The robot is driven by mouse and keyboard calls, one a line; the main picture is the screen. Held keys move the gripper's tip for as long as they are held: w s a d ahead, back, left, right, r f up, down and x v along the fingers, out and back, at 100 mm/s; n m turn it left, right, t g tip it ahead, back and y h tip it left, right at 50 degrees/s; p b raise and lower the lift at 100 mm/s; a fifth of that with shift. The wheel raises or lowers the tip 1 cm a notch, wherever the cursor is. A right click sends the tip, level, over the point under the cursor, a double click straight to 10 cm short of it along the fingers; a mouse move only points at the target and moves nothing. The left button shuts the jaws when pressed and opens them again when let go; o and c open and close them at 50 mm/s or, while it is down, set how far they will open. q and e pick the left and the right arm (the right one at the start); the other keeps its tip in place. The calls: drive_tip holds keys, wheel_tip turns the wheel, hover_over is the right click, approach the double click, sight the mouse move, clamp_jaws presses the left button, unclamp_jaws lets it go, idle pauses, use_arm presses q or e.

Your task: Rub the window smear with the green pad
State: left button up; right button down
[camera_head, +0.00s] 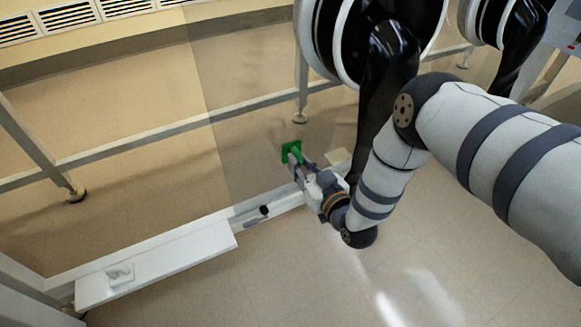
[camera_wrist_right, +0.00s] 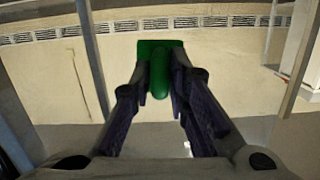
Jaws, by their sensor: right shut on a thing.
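The green pad (camera_head: 291,151) is a flat square with a green handle. My right gripper (camera_head: 297,163) is shut on the handle, and the pad sits beyond the fingertips. In the right wrist view the green pad (camera_wrist_right: 150,48) stands face-away at the finger ends, with its rounded handle between the two dark fingers (camera_wrist_right: 160,88). The window is a faintly tinted clear pane (camera_head: 235,120) behind the pad. I cannot tell whether the pad touches the glass. I cannot make out the smear. My left gripper is not in view.
A white shelf (camera_head: 165,268) at the lower left holds a small white item (camera_head: 121,273). A small dark object (camera_head: 264,210) is on the ledge below the pane. Metal frame bars (camera_head: 150,135) cross behind. Black glovebox gloves on white ring ports (camera_head: 335,35) hang close to my right arm.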

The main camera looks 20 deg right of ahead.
drive_tip(key=shift+d, duration=0.15)
drive_tip(key=s+p, duration=0.3)
drive_tip(key=s, duration=0.3)
idle(0.3)
